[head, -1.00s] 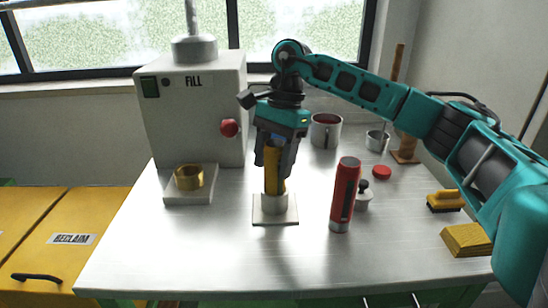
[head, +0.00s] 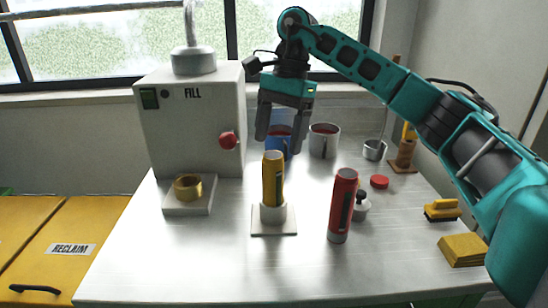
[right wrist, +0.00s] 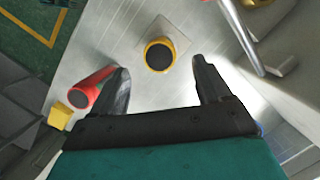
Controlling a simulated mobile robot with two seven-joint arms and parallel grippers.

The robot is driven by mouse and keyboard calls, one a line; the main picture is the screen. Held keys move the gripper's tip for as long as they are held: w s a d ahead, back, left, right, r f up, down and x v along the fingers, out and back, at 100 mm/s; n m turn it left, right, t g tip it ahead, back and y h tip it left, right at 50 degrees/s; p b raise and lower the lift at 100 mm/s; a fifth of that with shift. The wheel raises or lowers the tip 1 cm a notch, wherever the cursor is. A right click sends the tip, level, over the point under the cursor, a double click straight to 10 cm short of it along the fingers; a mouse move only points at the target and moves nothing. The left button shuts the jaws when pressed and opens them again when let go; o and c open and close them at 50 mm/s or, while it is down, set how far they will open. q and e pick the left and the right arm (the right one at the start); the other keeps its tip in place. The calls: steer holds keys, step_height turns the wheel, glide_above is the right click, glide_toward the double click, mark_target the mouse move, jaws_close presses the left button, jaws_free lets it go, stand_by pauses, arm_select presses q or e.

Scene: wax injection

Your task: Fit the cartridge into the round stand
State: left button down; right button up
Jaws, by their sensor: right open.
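In the right wrist view the cartridge's dark round top (right wrist: 159,57) shows just ahead of the fingers. My right gripper (head: 282,138) is open and empty, above and slightly behind the cartridge, apart from it; its two fingers also show in the right wrist view (right wrist: 163,82). How deep the cartridge sits in the stand is hidden by the stand's wall. My left gripper is not in view.
A red cylinder (head: 342,205) stands right of the stand, with a small dark-knobbed item (head: 361,206) behind it. The FILL machine (head: 190,120) and a brass ring (head: 188,187) are at left. Mugs (head: 323,141) stand behind. A brush (head: 441,210) and yellow block (head: 461,250) lie at right. The front table is clear.

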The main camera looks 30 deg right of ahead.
steer(key=p+v, duration=0.1)
steer(key=v, duration=0.4)
steer(key=shift+r, duration=0.15)
stand_by(0.7)
